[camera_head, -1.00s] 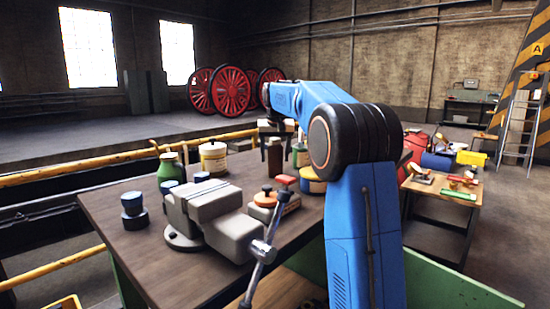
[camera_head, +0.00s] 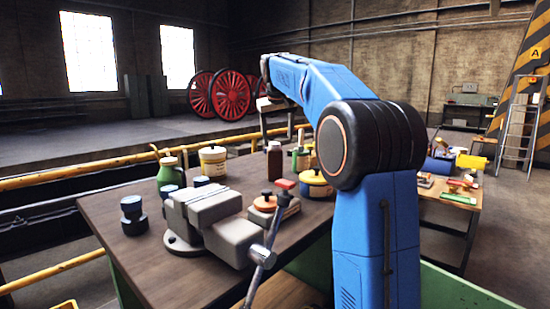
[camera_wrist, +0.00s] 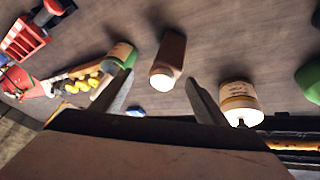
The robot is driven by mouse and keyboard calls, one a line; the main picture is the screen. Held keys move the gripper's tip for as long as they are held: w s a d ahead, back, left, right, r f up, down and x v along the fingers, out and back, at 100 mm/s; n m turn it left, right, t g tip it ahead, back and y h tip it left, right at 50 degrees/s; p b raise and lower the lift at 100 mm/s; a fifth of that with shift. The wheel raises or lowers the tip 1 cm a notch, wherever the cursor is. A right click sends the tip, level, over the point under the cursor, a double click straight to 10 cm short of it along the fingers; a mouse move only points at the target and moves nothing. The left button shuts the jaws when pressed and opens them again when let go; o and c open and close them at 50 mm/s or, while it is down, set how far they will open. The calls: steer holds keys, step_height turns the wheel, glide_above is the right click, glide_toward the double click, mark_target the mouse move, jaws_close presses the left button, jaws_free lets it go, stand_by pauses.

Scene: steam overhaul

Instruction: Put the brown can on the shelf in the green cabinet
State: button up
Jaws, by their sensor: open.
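The brown can (camera_head: 274,161) stands upright on the dark bench top, towards its far edge. In the wrist view the brown can (camera_wrist: 169,58), with a pale top, lies between and beyond my two finger tips. My gripper (camera_head: 276,126) is open and empty, above the can and apart from it. Its spread fingers also show in the wrist view (camera_wrist: 160,76). A green panel (camera_head: 460,291) shows at the lower right beside a wooden lower surface (camera_head: 290,291). I cannot tell whether these belong to the green cabinet, and no cabinet shelf is clear.
A cream tin (camera_head: 213,162) and a green bottle (camera_head: 168,173) stand left of the can. Green cans (camera_head: 300,158) and a yellow-blue pot (camera_head: 316,184) stand to its right. A grey vise (camera_head: 215,215) fills the bench front. Yellow railings (camera_head: 100,163) run behind.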

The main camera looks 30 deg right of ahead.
steer(key=s+n+h, duration=0.1)
steer(key=s+n, duration=0.1)
steer(key=n, duration=0.2)
steer(key=n+t+h, duration=0.2)
steer(key=n+t, duration=0.6)
steer(key=n, duration=2.1)
glide_toward(275, 152)
steer(key=x, duration=1.3)
steer(key=shift+r, duration=0.1)
steer(key=c, duration=1.6)
